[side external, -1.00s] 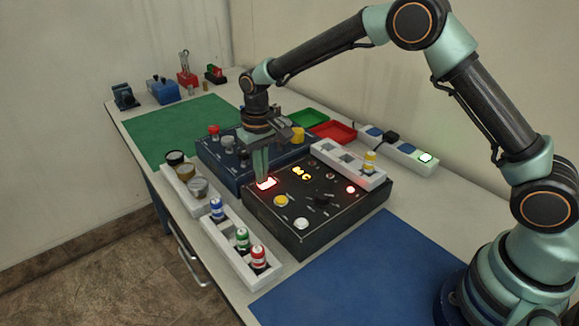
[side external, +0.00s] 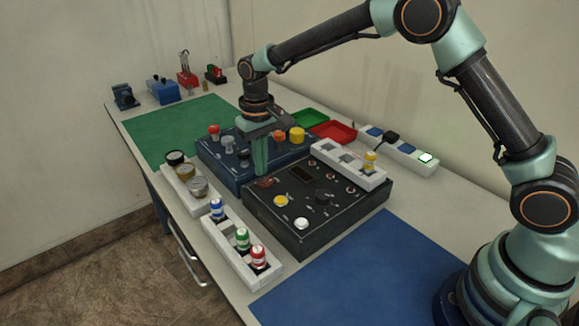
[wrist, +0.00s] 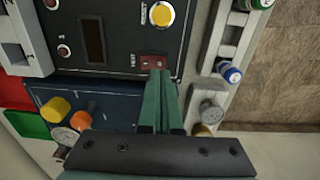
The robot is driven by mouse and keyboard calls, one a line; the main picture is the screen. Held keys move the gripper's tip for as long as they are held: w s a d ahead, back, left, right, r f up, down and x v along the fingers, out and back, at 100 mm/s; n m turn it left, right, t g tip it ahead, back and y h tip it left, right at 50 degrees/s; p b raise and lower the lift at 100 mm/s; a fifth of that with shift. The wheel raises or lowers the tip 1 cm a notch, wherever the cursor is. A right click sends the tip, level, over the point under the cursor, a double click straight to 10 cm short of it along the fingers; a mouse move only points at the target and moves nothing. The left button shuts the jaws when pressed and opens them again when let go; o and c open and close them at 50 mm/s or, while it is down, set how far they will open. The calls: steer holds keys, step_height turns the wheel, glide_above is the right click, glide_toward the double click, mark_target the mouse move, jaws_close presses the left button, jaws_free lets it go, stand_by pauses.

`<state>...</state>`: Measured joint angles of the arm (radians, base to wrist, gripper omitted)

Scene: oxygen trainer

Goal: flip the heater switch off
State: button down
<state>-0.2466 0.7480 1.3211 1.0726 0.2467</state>
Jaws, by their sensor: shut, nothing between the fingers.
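The heater switch (side external: 266,183) is a red rocker at the far left corner of the black control box (side external: 305,235). It is dark red and unlit. In the wrist view the switch (wrist: 153,62) sits by the box edge, just past my fingertips. My gripper (side external: 261,174) points down with its fingers together and empty, its tips at or just above the switch. The wrist view shows the closed green fingers (wrist: 158,75) reaching the switch's near edge; I cannot tell whether they touch it. The box's display (side external: 300,173) is dark.
A blue box (side external: 215,158) with knobs stands behind the black box. White racks with vials (side external: 240,262) and jars (side external: 183,185) line the left edge. A white rack (side external: 347,160) lies on the box's far right. A power strip (side external: 405,150) has a lit green switch. The blue mat (side external: 370,275) is clear.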

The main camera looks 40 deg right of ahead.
steer(key=shift+r, duration=1.9)
steer(key=shift+r, duration=0.1)
step_height(320, 180, up, 7)
steer(key=t, duration=0.1)
glide_above(263, 184)
steer(key=s+d, duration=0.3)
steer(key=d, duration=0.1)
steer(key=s+d+r+t, duration=0.2)
steer(key=s+d+r, duration=0.1)
steer(key=s, duration=0.2)
steer(key=s+d+r+t, duration=0.1)
steer(key=s+d+r, duration=0.2)
steer(key=s, duration=0.3)
steer(key=s+d+f+t, duration=0.1)
steer(key=s+d+f, duration=0.1)
steer(key=s, duration=0.5)
steer(key=shift+d+t, duration=0.15)
steer(key=shift+t, duration=0.15)
